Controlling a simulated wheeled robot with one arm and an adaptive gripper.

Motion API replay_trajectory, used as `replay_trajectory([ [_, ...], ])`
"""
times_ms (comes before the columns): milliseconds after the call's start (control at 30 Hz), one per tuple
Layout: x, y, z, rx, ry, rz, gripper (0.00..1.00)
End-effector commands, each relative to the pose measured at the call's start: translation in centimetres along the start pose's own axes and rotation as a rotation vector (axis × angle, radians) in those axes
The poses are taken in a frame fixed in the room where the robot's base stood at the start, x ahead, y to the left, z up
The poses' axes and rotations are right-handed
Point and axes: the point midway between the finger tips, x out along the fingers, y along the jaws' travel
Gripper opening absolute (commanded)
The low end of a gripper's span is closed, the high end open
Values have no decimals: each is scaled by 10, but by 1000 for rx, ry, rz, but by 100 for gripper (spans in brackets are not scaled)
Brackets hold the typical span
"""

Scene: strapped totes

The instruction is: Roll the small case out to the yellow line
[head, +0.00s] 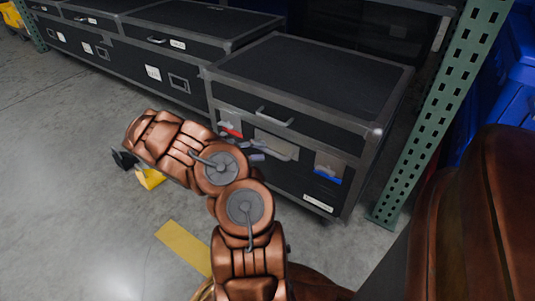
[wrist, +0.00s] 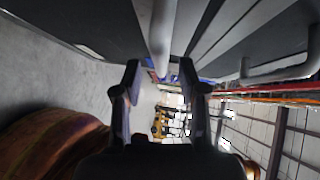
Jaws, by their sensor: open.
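The small case (head: 310,80) is black with grey edging and stands at the right end of the row of cases. Its front has an upper handle (head: 275,117), a lower grey handle (head: 277,146), and red and blue latches. My gripper (head: 257,150) is close to the front by the lower handle, partly hidden by my arm. In the wrist view my gripper (wrist: 160,68) is open, and a grey handle bar (wrist: 160,35) shows between its fingers. I cannot tell whether they touch it. The yellow line (head: 184,247) is on the floor in front, partly hidden by my arm.
More black cases (head: 165,40) stand left of the small case. A green perforated rack post (head: 440,115) rises close to its right side, with blue totes (head: 505,80) beyond. The grey floor (head: 70,190) at left is mostly clear.

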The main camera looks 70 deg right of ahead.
Motion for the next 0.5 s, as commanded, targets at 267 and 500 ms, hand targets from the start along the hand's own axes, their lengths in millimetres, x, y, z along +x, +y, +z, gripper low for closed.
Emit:
replay_trajectory([
  [267,30,0,0,5,0,0,41],
  [500,35,0,0,4,-1,2,41],
])
